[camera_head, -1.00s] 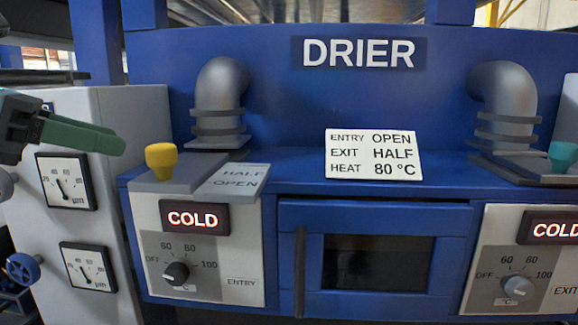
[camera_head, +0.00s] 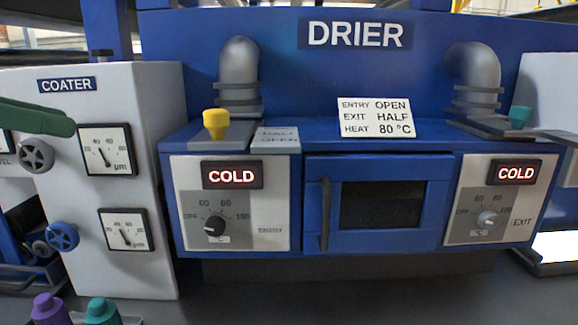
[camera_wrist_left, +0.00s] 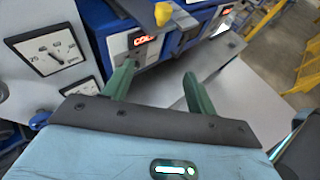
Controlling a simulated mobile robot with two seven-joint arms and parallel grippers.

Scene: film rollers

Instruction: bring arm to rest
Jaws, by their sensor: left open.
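My left gripper (camera_wrist_left: 160,88) shows in the left wrist view with its two green fingers apart and nothing between them. In the head view only a green finger of my left gripper (camera_head: 38,119) shows at the left edge, in front of the white coater cabinet. The blue drier (camera_head: 258,30) stands to its right, apart from it. My right gripper is not in view.
The coater (camera_head: 85,200) has two gauges and handwheels. The drier carries a yellow knob (camera_head: 215,123), a teal knob (camera_head: 519,117), a card (camera_head: 377,118) and COLD displays. Purple (camera_head: 48,308) and teal (camera_head: 102,311) pegs stand at the lower left.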

